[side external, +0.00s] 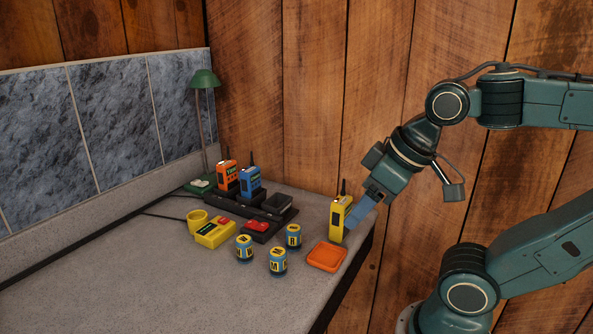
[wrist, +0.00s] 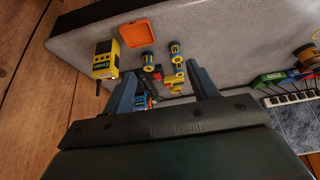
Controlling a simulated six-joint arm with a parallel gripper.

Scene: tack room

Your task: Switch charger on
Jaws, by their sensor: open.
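The black charger rack (side external: 222,204) stands toward the back of the counter in the side view. It holds an orange radio (side external: 227,176) and a blue radio (side external: 250,181), and its right-hand slot is empty. In front of it lies a dark box with a red switch (side external: 258,226); its position is too small to tell. A yellow radio (side external: 340,217) stands upright near the right edge. My gripper (side external: 354,222) is open and empty beside that radio. In the wrist view the yellow radio (wrist: 104,62) is outside the left finger of my gripper (wrist: 162,84).
A yellow box with a red top (side external: 215,232) and a yellow cup (side external: 197,221) lie left of the switch. Several blue-and-yellow cans (side external: 277,261) and an orange tray (side external: 327,257) stand in front. A green lamp (side external: 204,80) is at back.

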